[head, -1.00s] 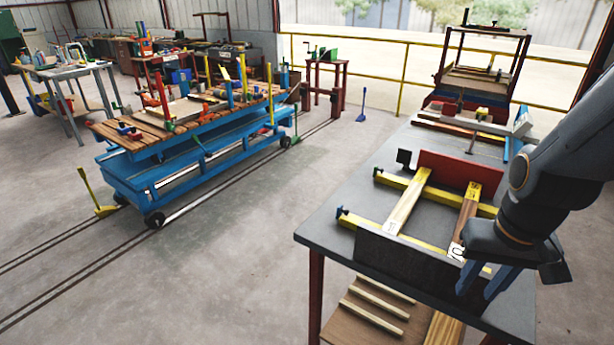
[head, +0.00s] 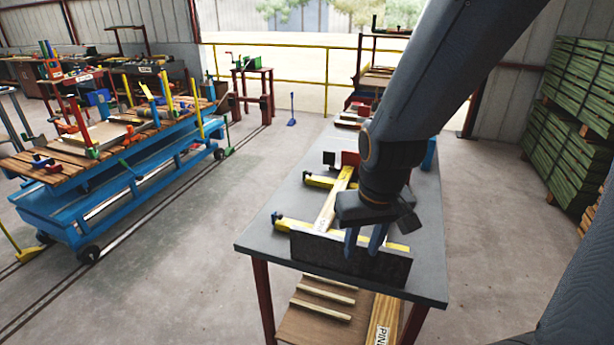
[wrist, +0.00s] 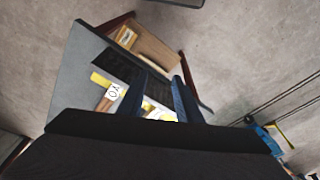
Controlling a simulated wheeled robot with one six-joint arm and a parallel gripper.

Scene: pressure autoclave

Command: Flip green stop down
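I cannot tell for sure which thing is the green stop. Small green pieces sit on the long wooden-topped blue trolley at the left of the head view: one green piece (head: 92,153) is at its near edge. A green device (head: 252,64) stands on a red stand farther back. My gripper (head: 364,245) has two blue fingers, apart with nothing between them, and points down over the grey table's front part, far from the trolley. In the wrist view the fingers (wrist: 161,100) also show apart, above the table.
The grey table (head: 262,230) holds a dark upright plate (head: 348,256), yellow bars and a wooden strip under my arm. The blue trolley (head: 120,195) stands left, with bare floor (head: 200,270) between. A yellow railing (head: 300,75) runs behind. Green stacked boards (head: 580,110) stand right.

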